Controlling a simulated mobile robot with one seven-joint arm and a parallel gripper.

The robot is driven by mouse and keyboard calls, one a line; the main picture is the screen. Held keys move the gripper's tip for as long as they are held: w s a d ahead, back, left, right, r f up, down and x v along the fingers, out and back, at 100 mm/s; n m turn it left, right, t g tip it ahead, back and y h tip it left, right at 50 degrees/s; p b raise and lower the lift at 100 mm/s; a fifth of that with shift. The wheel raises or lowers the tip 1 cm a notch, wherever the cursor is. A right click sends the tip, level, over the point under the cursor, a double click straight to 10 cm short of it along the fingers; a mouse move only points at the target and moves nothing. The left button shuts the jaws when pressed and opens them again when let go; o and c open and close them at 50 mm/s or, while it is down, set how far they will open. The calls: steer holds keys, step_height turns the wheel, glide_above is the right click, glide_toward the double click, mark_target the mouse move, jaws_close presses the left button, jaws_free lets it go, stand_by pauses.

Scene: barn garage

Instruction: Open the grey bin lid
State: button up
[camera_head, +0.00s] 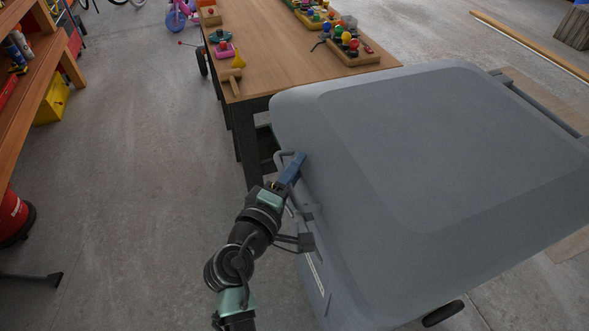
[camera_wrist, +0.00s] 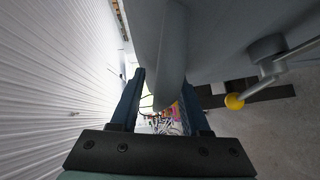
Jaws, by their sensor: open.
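The large grey bin lid (camera_head: 440,140) lies flat and closed on the bin at the right of the head view. My gripper (camera_head: 296,163), with blue fingers, is at the lid's left edge, beside a thin grey bar on the bin's side. In the wrist view my gripper (camera_wrist: 163,88) is open, with a finger on each side of a rounded grey edge, apparently the lid rim (camera_wrist: 171,55). I cannot tell whether the fingers touch it. The bin's inside is hidden.
A wooden table (camera_head: 280,45) with toys stands against the bin's far left corner. A wooden shelf (camera_head: 45,70), a yellow box (camera_head: 52,105) and a red canister (camera_head: 12,218) are at the left. The concrete floor between is clear.

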steer(key=shift+c, duration=0.3)
jaws_close()
steer(key=shift+r, duration=0.1)
steer(key=shift+r, duration=0.1)
stand_by(0.9)
